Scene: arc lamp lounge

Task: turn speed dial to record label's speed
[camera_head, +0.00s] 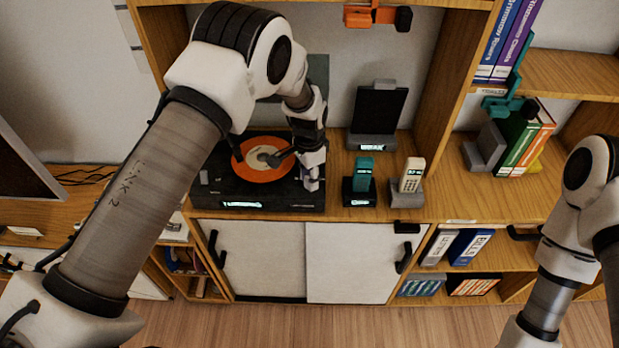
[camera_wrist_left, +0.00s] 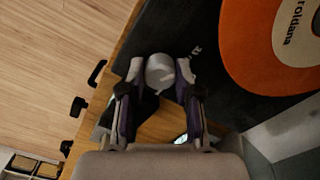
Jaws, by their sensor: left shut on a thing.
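The turntable (camera_head: 270,200) is a black box on the wooden cabinet top, with a lit strip (camera_head: 242,204) on its front too small to read. An orange record (camera_head: 250,172) with a pale label lies on it. In the left wrist view the record (camera_wrist_left: 240,55) and its label (camera_wrist_left: 297,32) are cut off by the frame edge; letters like "roldana" show, but I read no speed. My left gripper (camera_head: 311,180) is at the turntable's front right corner. In the left wrist view its fingers (camera_wrist_left: 160,85) are shut on a round grey dial (camera_wrist_left: 160,70). My right gripper is out of view.
Two handsets, one teal (camera_head: 363,172) and one cream (camera_head: 412,175), stand right of the turntable. A dark tablet (camera_head: 378,112) stands behind them. Books (camera_head: 520,140) fill the right shelf. Sliding doors (camera_head: 350,260) are below. The cabinet top farther right is partly clear.

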